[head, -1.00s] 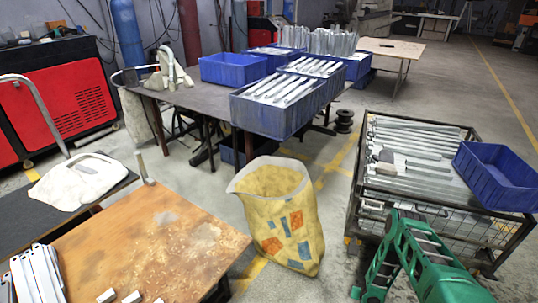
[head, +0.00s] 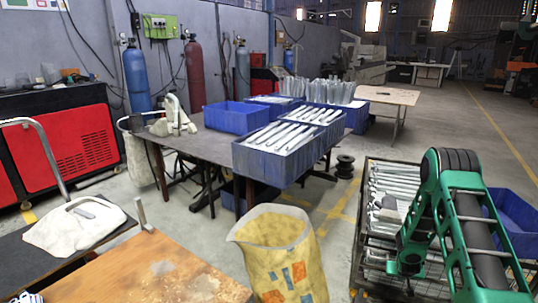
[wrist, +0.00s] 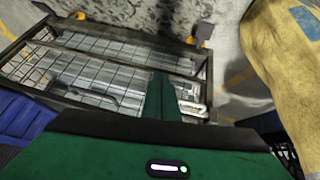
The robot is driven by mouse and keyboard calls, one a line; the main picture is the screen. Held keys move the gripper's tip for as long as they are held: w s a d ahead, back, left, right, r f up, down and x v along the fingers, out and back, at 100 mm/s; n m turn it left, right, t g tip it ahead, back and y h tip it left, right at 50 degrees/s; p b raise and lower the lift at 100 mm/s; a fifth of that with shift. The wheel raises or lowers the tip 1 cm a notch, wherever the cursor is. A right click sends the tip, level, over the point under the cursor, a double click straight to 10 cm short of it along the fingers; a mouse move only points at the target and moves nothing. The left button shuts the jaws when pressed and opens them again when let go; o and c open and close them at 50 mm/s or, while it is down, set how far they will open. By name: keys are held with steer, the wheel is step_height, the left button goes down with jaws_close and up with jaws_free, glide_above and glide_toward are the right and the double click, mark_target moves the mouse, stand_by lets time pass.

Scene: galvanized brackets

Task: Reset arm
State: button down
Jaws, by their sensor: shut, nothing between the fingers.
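My green arm stands at the right of the head view, its elbow raised in front of the wire crate (head: 362,215). My gripper (wrist: 160,98) shows in the wrist view as narrow green fingers, shut and empty, pointing toward the crate. The crate also shows in the wrist view (wrist: 205,75), below and beyond the fingers. Long galvanized brackets (head: 388,180) lie in the crate, partly hidden by my arm. In the head view I cannot make out the fingertips.
A yellow sack (head: 272,255) stands left of the crate. A blue bin (head: 520,222) sits on the crate's right side, partly behind my arm. A dark table (head: 215,150) holds blue bins of brackets (head: 280,165). A rusty-topped table (head: 150,275) is at lower left.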

steer(key=s+r+g, duration=0.1)
steer(key=s+r, duration=0.4)
steer(key=r, duration=0.5)
steer(key=s+a+r+m+g, duration=0.1)
steer(key=s+r, duration=0.4)
steer(key=r, duration=0.5)
steer(key=s+r+g, duration=0.1)
steer(key=s+r, duration=0.4)
steer(key=r, duration=0.5)
steer(key=s+a+r+g+y, duration=0.1)
steer(key=s+a+r, duration=0.3)
steer(key=s, duration=0.6)
steer(key=s+a+r+m+y, duration=0.1)
steer(key=s+a+r, duration=0.3)
steer(key=s, duration=0.7)
steer(key=s+a+r+g+y, duration=0.1)
steer(key=s+a+r, duration=0.3)
steer(key=s, duration=0.6)
steer(key=shift+s+a+r+g+y, duration=0.15)
steer(key=shift+a+r+g+y, duration=0.15)
steer(key=shift+r+y, duration=0.25)
steer(key=shift+d+f, duration=0.1)
steer(key=shift+d, duration=0.05)
